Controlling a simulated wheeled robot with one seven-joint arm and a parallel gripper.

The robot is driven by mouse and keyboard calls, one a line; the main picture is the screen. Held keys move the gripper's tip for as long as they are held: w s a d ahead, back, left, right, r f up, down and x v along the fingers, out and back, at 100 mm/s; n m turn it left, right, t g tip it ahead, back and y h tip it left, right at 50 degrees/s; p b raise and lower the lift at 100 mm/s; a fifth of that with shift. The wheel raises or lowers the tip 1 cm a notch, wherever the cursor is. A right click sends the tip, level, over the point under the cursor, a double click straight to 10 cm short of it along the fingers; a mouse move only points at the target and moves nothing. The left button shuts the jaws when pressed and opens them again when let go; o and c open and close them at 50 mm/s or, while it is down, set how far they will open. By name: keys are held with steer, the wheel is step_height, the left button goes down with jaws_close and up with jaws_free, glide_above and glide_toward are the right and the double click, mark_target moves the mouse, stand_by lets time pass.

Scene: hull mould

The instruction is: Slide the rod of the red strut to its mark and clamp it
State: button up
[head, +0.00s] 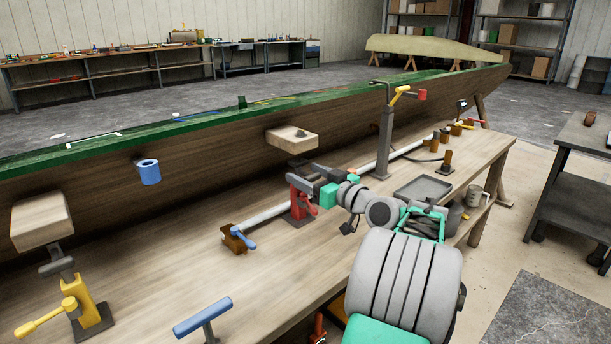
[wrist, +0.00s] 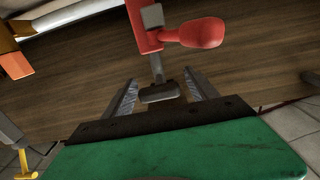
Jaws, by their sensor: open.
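The red strut (head: 299,203) stands on the wooden bench beside the boat hull, with a red clamp handle (head: 311,209) at its side. In the wrist view the red strut body (wrist: 142,24) is at the top, with its red handle (wrist: 202,33) to the right. Its grey rod (wrist: 156,66) ends in a small grey pad between my fingers. My gripper (wrist: 160,78) is open, with one finger on each side of the pad and gaps visible. In the head view my gripper hides part of the strut. I cannot make out a mark on the rod.
A yellow strut (head: 91,300) bears a wooden block at front left. A white pipe (head: 271,213) lies along the bench. A grey post (head: 384,142) stands behind my arm, near a shallow grey tray (head: 422,187). The green-edged hull (head: 219,145) borders the bench's far side.

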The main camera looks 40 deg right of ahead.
steer(key=shift+w, duration=0.55)
jaws_close()
stand_by(0.4)
steer(key=shift+r, duration=0.1)
